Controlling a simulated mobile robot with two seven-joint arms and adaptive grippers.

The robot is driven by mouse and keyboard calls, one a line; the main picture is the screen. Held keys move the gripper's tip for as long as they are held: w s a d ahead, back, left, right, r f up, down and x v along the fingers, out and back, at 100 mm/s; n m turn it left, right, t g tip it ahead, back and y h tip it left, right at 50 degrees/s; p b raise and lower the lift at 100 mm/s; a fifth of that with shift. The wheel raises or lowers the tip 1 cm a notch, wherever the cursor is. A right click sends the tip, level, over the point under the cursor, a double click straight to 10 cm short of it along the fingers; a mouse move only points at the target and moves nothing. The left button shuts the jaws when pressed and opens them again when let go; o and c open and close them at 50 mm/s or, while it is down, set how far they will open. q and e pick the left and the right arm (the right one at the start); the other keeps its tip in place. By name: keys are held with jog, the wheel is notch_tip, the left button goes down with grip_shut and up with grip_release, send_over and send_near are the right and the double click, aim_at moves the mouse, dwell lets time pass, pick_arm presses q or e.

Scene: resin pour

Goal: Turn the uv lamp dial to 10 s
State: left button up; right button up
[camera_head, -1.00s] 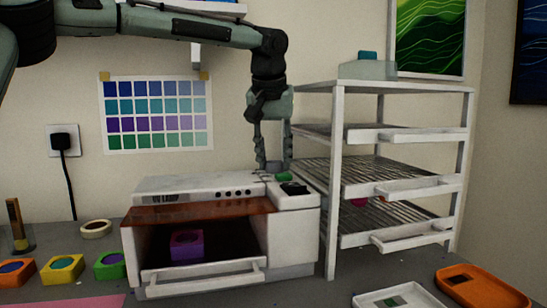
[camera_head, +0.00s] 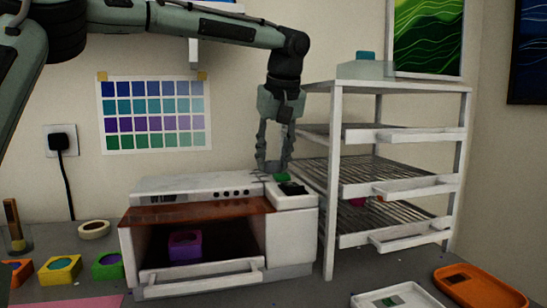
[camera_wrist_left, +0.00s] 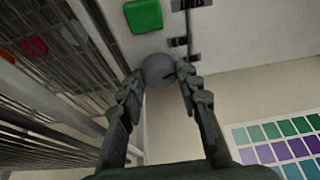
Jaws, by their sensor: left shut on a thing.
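The UV lamp (camera_head: 292,238) is a white box with an amber front shield (camera_head: 190,213). My left gripper (camera_head: 272,166) points down at the right part of its top. In the left wrist view, the round grey dial (camera_wrist_left: 158,68) sits between the fingertips of this gripper (camera_wrist_left: 161,76), which is shut on it. A dark mark shows on the dial's face. Dark labels lie beside it, too blurred to read surely. A green button (camera_wrist_left: 143,16) is near the dial and also shows in the head view (camera_head: 282,177). The fingers mostly hide the dial there. My right gripper is not in view.
A purple mould (camera_head: 185,245) sits inside the lamp, behind a white front handle (camera_head: 200,278). A white rack (camera_head: 333,200) with wire shelves stands close at the right. Coloured moulds lie at the left, trays at the front right.

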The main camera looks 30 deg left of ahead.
pick_arm(q)
jog(key=o, duration=1.2)
jog(key=shift+c, duration=0.2)
jog(key=v, duration=0.7)
jog(key=shift+r, duration=0.3)
